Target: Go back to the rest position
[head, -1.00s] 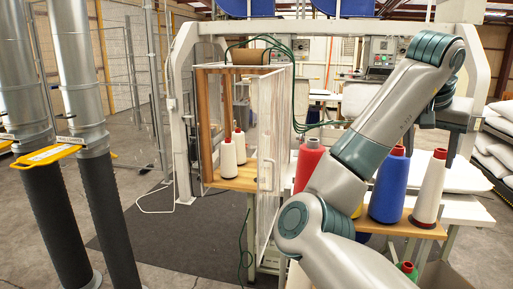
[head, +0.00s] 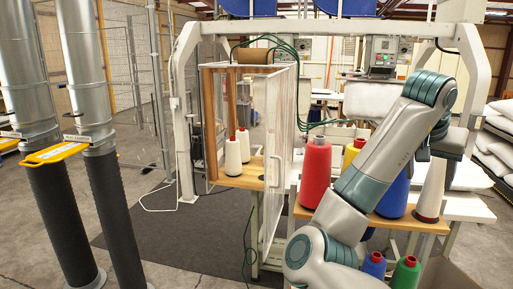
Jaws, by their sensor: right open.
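My right arm (head: 375,185) comes in from the bottom, bends at the elbow and rises to the right in front of the spool table. Its gripper (head: 438,158) hangs from the wrist at the right, partly hidden by the arm, with its jaws open. I see nothing held in it. It appears near the top of a white thread cone (head: 430,190); I cannot tell how far apart they are in depth. My left gripper is not in view.
Red (head: 315,175), yellow (head: 352,152) and blue (head: 394,196) spools stand on a wooden shelf (head: 408,222). Smaller blue and green spools (head: 406,273) are below. A clear-doored cabinet (head: 279,150) stands left of them. Ducts with a yellow bracket (head: 57,152) are far left. Open floor lies between.

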